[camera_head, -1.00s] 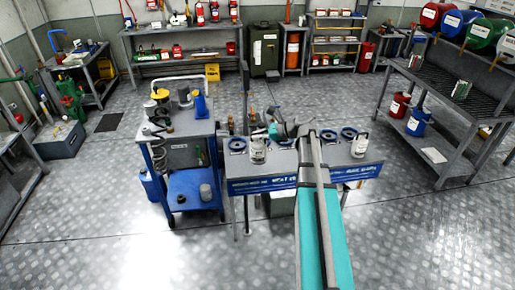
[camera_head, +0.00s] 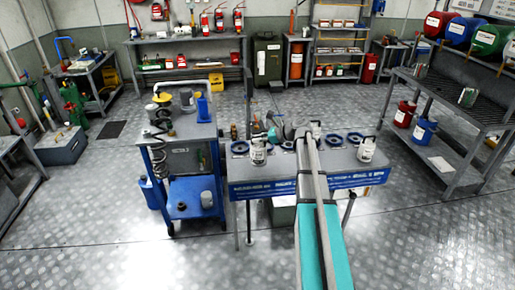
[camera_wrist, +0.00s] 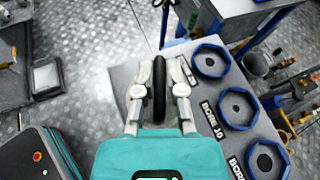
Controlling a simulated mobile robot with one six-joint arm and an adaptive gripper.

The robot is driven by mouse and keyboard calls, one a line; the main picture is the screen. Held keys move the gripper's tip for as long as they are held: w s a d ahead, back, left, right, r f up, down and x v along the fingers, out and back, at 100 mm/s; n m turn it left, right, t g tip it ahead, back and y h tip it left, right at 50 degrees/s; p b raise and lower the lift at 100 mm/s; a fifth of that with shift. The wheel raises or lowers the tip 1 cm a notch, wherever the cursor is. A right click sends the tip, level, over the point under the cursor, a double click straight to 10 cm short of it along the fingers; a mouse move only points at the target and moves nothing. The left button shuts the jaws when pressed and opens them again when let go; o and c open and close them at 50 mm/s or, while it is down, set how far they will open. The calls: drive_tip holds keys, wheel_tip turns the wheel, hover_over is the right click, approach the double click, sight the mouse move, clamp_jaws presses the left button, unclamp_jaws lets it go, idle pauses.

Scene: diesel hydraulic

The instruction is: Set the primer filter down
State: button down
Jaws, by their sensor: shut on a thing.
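My gripper (camera_wrist: 160,90) is shut on a narrow black rounded thing, taken to be the primer filter (camera_wrist: 159,88), seen nearly edge-on between its two pale fingers. In the wrist view it is over or beside the grey bench top (camera_wrist: 122,76); its height above it cannot be told. Blue-rimmed round seats (camera_wrist: 238,107) stand in a row to the right of the fingers, with bore labels beside them. In the head view my arm covers the bench's middle, and the held thing is too small to make out.
White canisters (camera_head: 258,151) and (camera_head: 366,149) stand on the bench, either side of my arm. A blue cart (camera_head: 187,150) with a coiled spring and cups stands close to the left. A rack (camera_head: 455,95) with drums stands right. The front floor is clear.

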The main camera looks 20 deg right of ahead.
sight(261, 144)
drive_tip(key=shift+w+d+f+b, duration=0.1)
drive_tip(key=shift+w+f+b, duration=0.1)
drive_tip(key=shift+f+b, duration=0.25)
drive_tip(key=shift+w+f+b, duration=0.2)
drive_tip(key=shift+f+b, duration=1.35)
drive_tip(key=shift+f, duration=0.1)
drive_tip(key=c, duration=0.7)
unclamp_jaws()
drive_tip(key=shift+s+d+r, duration=0.1)
drive_tip(key=shift+s+r, duration=0.05)
drive_tip(key=shift+r, duration=0.1)
drive_tip(key=p+v, duration=0.4)
drive_tip(key=v, duration=0.7)
drive_tip(key=shift+s+d+p, duration=0.2)
drive_tip(key=shift+d+p, duration=0.05)
drive_tip(key=shift+p, duration=0.05)
